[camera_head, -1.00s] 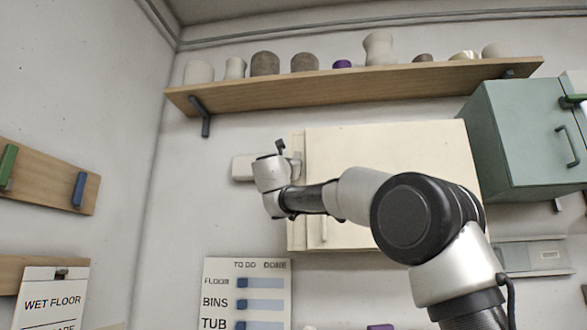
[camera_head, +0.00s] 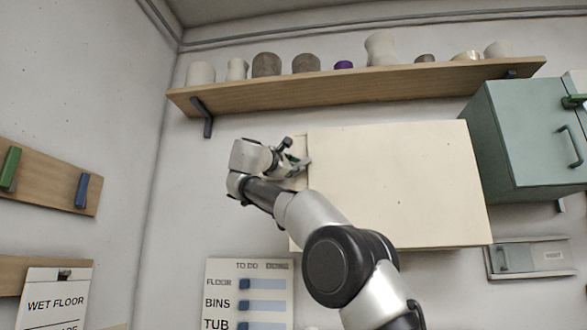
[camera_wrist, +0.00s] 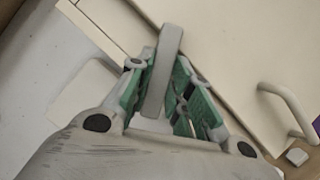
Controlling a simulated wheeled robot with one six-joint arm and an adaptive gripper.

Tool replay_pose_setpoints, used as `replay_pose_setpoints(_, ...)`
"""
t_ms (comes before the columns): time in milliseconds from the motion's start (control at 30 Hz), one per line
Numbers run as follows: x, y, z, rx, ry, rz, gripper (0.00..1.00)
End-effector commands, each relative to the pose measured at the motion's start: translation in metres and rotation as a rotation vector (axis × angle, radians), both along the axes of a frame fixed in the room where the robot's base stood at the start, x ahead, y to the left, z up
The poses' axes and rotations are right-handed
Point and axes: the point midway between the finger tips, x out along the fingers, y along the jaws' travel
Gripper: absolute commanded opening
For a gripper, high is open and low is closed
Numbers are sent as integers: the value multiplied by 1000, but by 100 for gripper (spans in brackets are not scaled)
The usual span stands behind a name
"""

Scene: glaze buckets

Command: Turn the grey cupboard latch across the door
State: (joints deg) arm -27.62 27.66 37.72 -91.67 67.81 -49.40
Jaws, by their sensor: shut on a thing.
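The cream cupboard (camera_head: 400,185) hangs on the wall under the shelf, with its door closed. My gripper (camera_head: 298,163) is at the cupboard's upper left edge. In the wrist view my gripper (camera_wrist: 160,85) has its green-padded fingers on both sides of the grey latch (camera_wrist: 168,55), a flat bar, and is shut on it. The bar's upper end is close to the door seam; how far it lies across the door is hard to tell. The cream door (camera_wrist: 225,45) and its pale handle (camera_wrist: 288,105) show at the right. In the head view my gripper and arm hide most of the latch.
A wooden shelf (camera_head: 360,86) with several pots runs above the cupboard. A green cabinet (camera_head: 525,130) stands to the right. A board with sliders (camera_head: 248,295) hangs below left. Bare wall lies left of my gripper.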

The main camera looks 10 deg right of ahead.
Motion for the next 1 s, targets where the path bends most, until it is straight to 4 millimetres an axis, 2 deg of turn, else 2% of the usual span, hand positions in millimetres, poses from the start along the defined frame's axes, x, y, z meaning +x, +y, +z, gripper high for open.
replay_pose_setpoints(333,-1,0,3,92,-47,4,0)
replay_pose_setpoints(867,-2,-1,0,113,-48,1,0)
replay_pose_setpoints(900,-2,-1,-1,113,-48,1,24)
replay_pose_setpoints(933,-2,-1,-1,113,-47,1,29)
replay_pose_setpoints(1000,-2,0,-1,112,-47,1,29)
